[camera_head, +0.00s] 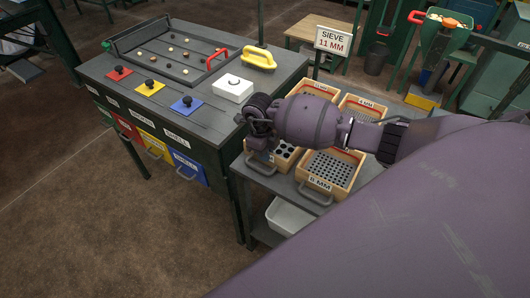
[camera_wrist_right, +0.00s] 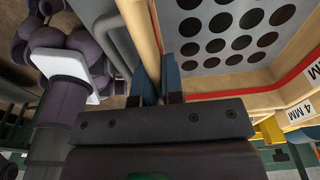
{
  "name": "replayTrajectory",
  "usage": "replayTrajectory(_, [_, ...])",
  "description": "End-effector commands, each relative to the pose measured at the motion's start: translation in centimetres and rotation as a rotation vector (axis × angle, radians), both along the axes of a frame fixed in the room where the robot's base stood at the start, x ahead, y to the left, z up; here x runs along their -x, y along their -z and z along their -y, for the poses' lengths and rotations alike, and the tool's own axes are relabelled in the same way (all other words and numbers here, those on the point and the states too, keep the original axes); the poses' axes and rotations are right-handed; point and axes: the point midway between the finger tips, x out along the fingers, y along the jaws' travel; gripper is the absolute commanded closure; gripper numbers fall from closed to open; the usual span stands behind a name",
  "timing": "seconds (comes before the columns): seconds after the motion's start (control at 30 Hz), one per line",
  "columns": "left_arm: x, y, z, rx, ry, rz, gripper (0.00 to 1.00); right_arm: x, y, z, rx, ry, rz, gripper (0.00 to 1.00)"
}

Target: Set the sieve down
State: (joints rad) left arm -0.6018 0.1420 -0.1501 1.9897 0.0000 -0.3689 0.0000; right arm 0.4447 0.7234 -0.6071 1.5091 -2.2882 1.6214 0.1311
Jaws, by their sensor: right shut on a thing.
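My right arm reaches in from the right in the head view, and its gripper (camera_head: 260,130) is over the left edge of the sieve cart. In the right wrist view the gripper (camera_wrist_right: 159,82) is shut on the wooden wall of a sieve. This sieve has a grey plate with large dark holes (camera_wrist_right: 230,38). In the head view a large-holed sieve (camera_head: 284,154) shows partly under my arm, a grey handle at its front. I cannot tell whether it touches the cart top. My left gripper is not in view.
An "11 MM" sign (camera_head: 332,40) stands behind. The sorting table (camera_head: 190,110) with a white box (camera_head: 233,88) adjoins on the left.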

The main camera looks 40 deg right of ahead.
Motion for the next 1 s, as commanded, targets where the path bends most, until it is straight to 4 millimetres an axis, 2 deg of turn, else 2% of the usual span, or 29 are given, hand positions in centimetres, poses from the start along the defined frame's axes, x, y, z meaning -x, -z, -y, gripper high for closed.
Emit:
replayTrajectory(0.13, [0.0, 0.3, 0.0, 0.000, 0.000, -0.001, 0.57, 0.0, 0.3, 0.0, 0.001, 0.000, 0.000, 1.00])
replayTrajectory(0.17, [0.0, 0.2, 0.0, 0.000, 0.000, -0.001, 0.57, 0.0, 0.3, 0.0, 0.000, 0.000, -0.001, 0.89])
replayTrajectory(0.3, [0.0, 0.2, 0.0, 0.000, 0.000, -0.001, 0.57, 0.0, 0.2, 0.0, 0.000, 0.000, 0.000, 0.67])
replayTrajectory(0.67, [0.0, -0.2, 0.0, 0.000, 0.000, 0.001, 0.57, 0.0, -0.2, 0.0, -0.001, 0.000, 0.001, 0.66])
replayTrajectory(0.83, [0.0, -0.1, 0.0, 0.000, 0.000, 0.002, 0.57, -0.3, -2.1, 0.0, 0.001, -0.002, 0.003, 0.66])
replayTrajectory(1.0, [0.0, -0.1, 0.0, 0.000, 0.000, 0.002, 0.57, -0.7, -5.4, -0.2, 0.001, -0.002, 0.004, 0.66])
